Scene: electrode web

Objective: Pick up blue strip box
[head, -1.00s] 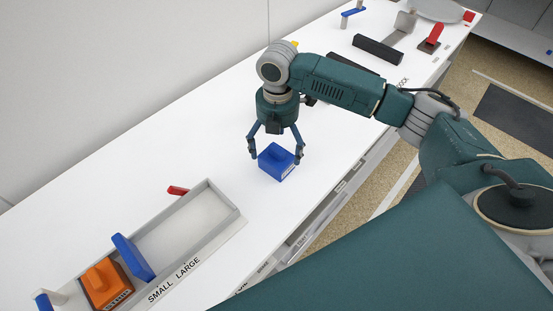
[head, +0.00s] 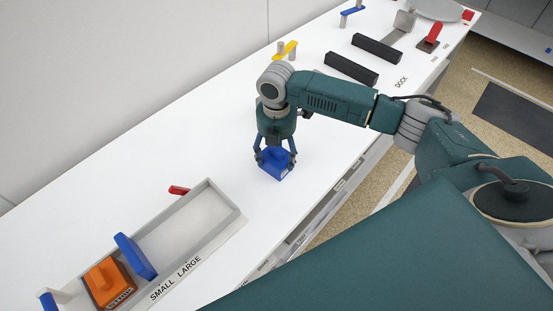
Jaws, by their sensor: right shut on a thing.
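The blue strip box (head: 274,165) sits on the white table near its front edge, in the middle of the head view. My right gripper (head: 275,161) comes down on it from above. Its fingers are shut on the upper part of the box, one on each side. The gripper hides part of the box's top. The box appears to be resting on the table. My left gripper is not in view.
A grey tray (head: 222,225) marked SMALL LARGE stands at the lower left, with an orange box (head: 107,284) and a blue divider (head: 134,257). A red piece (head: 179,190) lies behind it. Black bars (head: 351,69) and a red-handled tool (head: 432,36) stand further back right.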

